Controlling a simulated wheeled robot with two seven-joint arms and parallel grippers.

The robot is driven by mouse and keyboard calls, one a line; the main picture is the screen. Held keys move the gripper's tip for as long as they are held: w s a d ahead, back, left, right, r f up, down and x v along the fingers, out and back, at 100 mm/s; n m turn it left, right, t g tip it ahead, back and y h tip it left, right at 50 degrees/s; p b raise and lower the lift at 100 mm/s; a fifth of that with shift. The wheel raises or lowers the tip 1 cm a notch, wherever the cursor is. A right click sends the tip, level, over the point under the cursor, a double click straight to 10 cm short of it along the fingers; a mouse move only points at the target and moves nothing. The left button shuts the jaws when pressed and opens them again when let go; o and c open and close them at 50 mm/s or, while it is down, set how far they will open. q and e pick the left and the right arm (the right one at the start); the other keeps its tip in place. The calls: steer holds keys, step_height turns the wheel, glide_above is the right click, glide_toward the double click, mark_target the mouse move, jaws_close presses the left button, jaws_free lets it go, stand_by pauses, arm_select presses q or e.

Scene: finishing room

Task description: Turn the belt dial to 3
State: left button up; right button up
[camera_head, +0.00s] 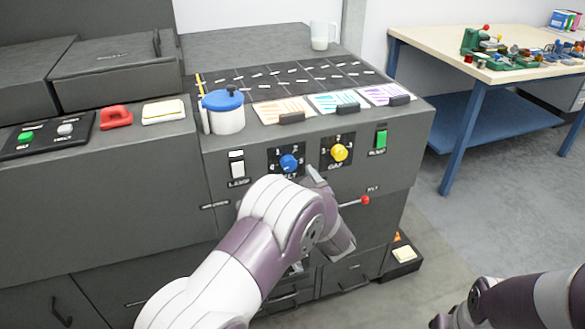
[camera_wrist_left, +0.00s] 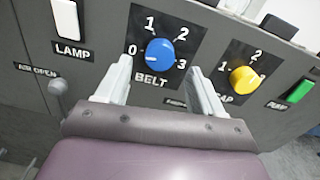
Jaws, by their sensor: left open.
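The blue belt dial (camera_head: 289,163) is on the front panel of the grey machine. In the left wrist view the belt dial (camera_wrist_left: 160,53) sits on a black plate marked 0, 1, 2, 3 above the word BELT. A small pale mark on its left side appears to face the 0. My left gripper (camera_wrist_left: 160,68) is open, with one finger on each side of the dial and a gap to it on both sides. In the head view my left arm hides most of this gripper. My right arm's end (camera_head: 445,320) shows at the lower right edge, its fingers unclear.
A yellow gap dial (camera_head: 339,152) is just right, with a green pump switch (camera_head: 381,138) beyond. A white lamp switch (camera_head: 237,165) is left. A red-tipped lever (camera_head: 364,200) sticks out below. A blue-lidded jar (camera_head: 224,112) stands on top.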

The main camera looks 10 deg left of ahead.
mark_target(290, 167)
arm_select(q)
steer(key=x, duration=0.4)
steer(key=shift+w, duration=0.1)
steer(key=c, duration=1.1)
steer(key=shift+o, duration=0.2)
steer(key=shift+f, duration=0.1)
